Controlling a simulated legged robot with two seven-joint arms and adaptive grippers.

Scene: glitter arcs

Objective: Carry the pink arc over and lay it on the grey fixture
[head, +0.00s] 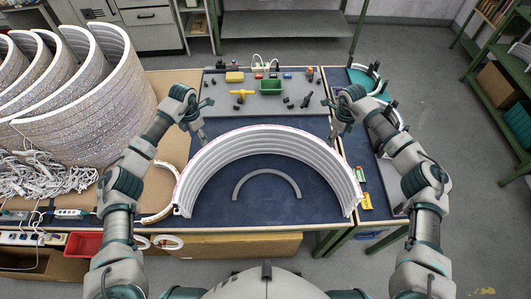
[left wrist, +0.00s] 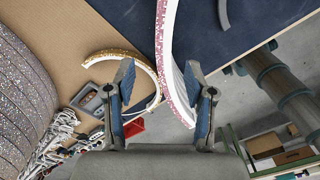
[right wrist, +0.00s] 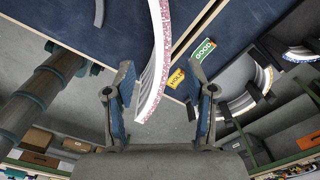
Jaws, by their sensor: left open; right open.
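The pink arc (head: 268,137) is a large white layered arch with pink glitter on its outer face, lying on the blue table mat. Its pink face also shows in the left wrist view (left wrist: 163,45) and the right wrist view (right wrist: 163,25). The grey fixture (head: 267,172) is a thin curved strip on the mat, inside the arc's curve. My left gripper (head: 202,137) is open and empty at the arc's upper left outer side. My right gripper (head: 338,136) is open and empty at its upper right. In each wrist view the arc appears between the open fingers; contact cannot be told.
Large glittery arcs (head: 90,100) stand at the left above a heap of white strips (head: 45,177). A gold-edged arc (head: 160,196) lies left of the mat. A grey tool board (head: 265,103) is behind. Yellow HOLD (head: 367,201) and green GOOD (head: 359,174) labels sit right.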

